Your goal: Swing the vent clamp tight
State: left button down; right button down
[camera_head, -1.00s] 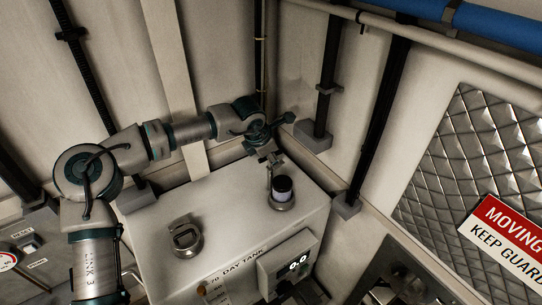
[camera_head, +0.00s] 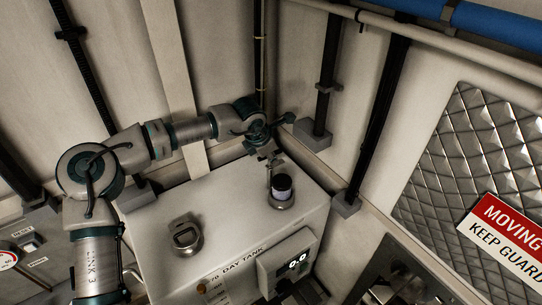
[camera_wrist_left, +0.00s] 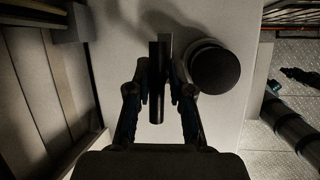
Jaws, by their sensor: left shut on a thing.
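The vent (camera_head: 282,187) is a short upright cylinder with a dark top, standing on a round base on top of the white day tank (camera_head: 235,205). In the left wrist view the vent shows as a dark round cap (camera_wrist_left: 215,71). My left gripper (camera_head: 270,157) reaches in from the left, just behind the vent. In the left wrist view its fingers (camera_wrist_left: 161,75) are shut on a dark, narrow bar, the clamp handle (camera_wrist_left: 157,95), beside the cap. The rest of the clamp is hard to make out. My right gripper is not in view.
A metal filler cap (camera_head: 186,236) stands on the tank's near left part. Walls with dark vertical pipes (camera_head: 378,115) close in behind and to the right. The tank top between cap and vent is clear.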

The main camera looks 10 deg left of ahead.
pick_arm(q)
jog(key=shift+w+r+m, duration=0.1)
jog(key=shift+m, duration=0.2)
jog(key=m+g+h+p, duration=0.1)
jog(key=m+p, duration=0.1)
jog(key=m, duration=0.1)
jog(key=shift+a, duration=0.1)
jog(key=m+p, duration=0.1)
jog(key=m, duration=0.1)
jog(key=m+g+h+p, duration=0.1)
jog(key=m, duration=0.1)
jog(key=shift+r+m+h+p, duration=0.1)
jog(key=shift+m+h+p, duration=0.2)
jog(key=shift+p, duration=0.1)
jog(key=m+g+p, duration=0.2)
jog(key=m+p, duration=0.1)
jog(key=m, duration=0.1)
jog(key=shift+m+g+p, duration=1.1)
jog(key=shift+m+p, duration=0.05)
jog(key=shift+m, duration=1.25)
jog(key=shift+a, duration=0.1)
jog(key=c, duration=1)
grip_release()
jog(key=shift+c, duration=0.2)
jog(key=shift+f, duration=0.2)
